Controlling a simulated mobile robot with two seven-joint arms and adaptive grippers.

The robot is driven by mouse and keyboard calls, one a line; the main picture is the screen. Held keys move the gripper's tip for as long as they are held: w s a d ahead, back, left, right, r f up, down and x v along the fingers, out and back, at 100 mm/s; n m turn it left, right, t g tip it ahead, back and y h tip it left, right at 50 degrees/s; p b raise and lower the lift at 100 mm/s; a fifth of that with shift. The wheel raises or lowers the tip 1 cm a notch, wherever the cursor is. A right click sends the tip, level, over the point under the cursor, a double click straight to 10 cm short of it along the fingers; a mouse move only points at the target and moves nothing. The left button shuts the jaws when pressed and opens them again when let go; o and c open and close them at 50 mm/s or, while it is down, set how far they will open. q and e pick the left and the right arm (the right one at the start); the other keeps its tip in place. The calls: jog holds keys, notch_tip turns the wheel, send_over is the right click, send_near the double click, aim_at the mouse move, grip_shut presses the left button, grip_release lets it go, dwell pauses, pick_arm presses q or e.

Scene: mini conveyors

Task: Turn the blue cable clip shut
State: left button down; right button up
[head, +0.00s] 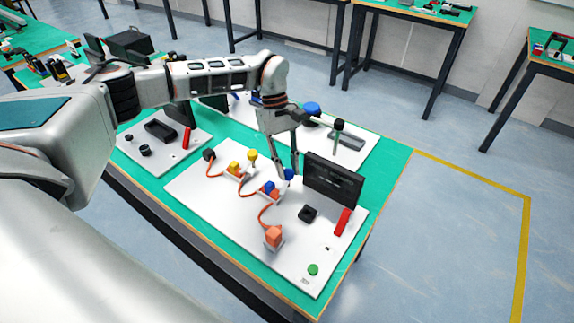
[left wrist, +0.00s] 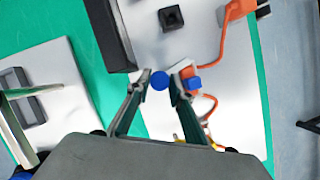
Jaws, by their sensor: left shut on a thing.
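The blue cable clip (head: 270,188) sits on the white board (head: 205,210), with the orange cable (head: 263,213) running to it. Its blue ball knob (head: 289,174) is beside the blue block. In the left wrist view, the blue knob (left wrist: 160,81) lies between my fingertips, and the blue block (left wrist: 194,84) is just right of them. My left gripper (head: 288,171) reaches down from above and is shut on the knob; its fingers also show in the left wrist view (left wrist: 163,83). Whether the clip closes over the cable is too small to tell. My right gripper is not in view.
A yellow clip with a yellow ball (head: 252,155) stands to the left on the same board. A black upright panel (head: 333,180) rises close to the right. An orange block (head: 274,235), a black socket (head: 307,213), a red handle (head: 342,221) and a green button (head: 313,269) are nearer the front.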

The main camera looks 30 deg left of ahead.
pick_arm(q)
jog(key=shift+m+y, duration=0.3)
jog(key=shift+m, duration=0.5)
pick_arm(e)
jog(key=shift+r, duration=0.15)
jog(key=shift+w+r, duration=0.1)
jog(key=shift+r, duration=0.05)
